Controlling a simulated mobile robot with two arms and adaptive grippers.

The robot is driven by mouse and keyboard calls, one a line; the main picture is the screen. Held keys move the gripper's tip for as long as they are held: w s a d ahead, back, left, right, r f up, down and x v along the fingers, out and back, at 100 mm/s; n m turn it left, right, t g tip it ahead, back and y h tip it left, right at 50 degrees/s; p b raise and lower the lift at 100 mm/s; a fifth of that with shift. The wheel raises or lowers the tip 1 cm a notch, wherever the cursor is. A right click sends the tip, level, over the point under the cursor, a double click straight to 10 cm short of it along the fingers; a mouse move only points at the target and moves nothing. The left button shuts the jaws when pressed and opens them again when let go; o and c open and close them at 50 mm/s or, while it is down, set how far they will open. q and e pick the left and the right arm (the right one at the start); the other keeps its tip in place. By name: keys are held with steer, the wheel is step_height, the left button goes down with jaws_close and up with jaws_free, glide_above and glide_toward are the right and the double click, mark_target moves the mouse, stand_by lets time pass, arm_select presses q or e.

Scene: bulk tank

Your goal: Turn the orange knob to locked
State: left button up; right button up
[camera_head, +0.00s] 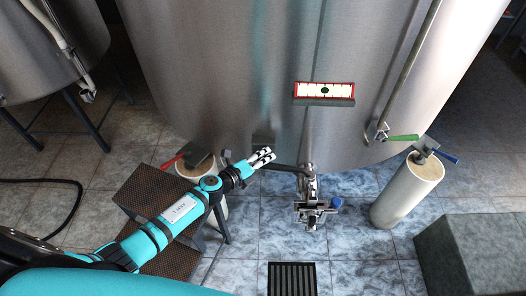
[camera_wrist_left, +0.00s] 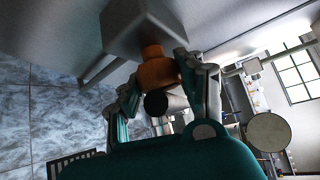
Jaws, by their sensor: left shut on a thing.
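The orange knob (camera_wrist_left: 158,72) shows in the left wrist view, mounted on a grey metal box (camera_wrist_left: 138,28) with a round black end piece (camera_wrist_left: 156,103) in front of it. My left gripper (camera_wrist_left: 163,80) has its fingers on both sides of the knob and is shut on it. In the head view my left gripper (camera_head: 263,157) reaches to the lower front of the steel tank (camera_head: 225,75). The knob is not visible there. Whether the knob stands at locked cannot be read. My right gripper is in neither view.
A valve with a blue handle (camera_head: 335,203) hangs right of my left gripper. A dark stepped platform (camera_head: 150,190) stands under my left arm. A pale cylinder (camera_head: 406,190) stands at right. A floor drain (camera_head: 292,278) lies in front; tiles around it are clear.

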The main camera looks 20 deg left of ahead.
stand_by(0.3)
arm_select(q)
steer(key=o, duration=1.2)
steer(key=shift+c, duration=0.2)
steer(key=v, duration=1.2)
steer(key=shift+r, duration=0.15)
